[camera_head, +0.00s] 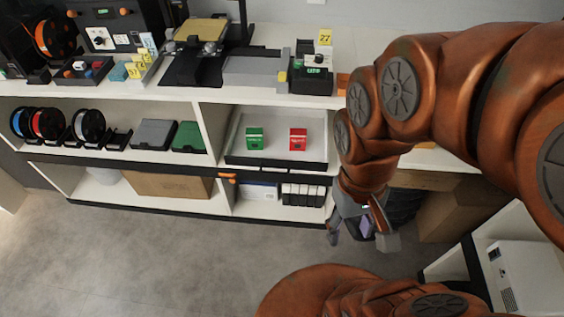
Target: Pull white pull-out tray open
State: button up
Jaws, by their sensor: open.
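The white pull-out tray (275,155) sits in the middle-level compartment of the shelf unit, with a dark front edge roughly in line with the shelf front. A green box (255,138) and a red box (298,139) stand upright in it, apart from each other. My gripper (361,240) is open and points down, lower right of the tray and apart from it. Nothing shows between its fingers. My orange arm comes in from the right and hides the shelf just right of the tray.
Filament spools (47,124) and flat grey and green cases (153,134) fill the compartment to the left. A printer (203,60) and small bins stand on top. Black binders (302,195) are below the tray. A white box (527,275) stands lower right. The floor (160,260) in front is clear.

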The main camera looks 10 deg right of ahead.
aim_at(276, 122)
jog(key=k, duration=1)
jog(key=u, duration=1.55)
jog(key=i, duration=1.3)
jog(key=z, duration=0.95)
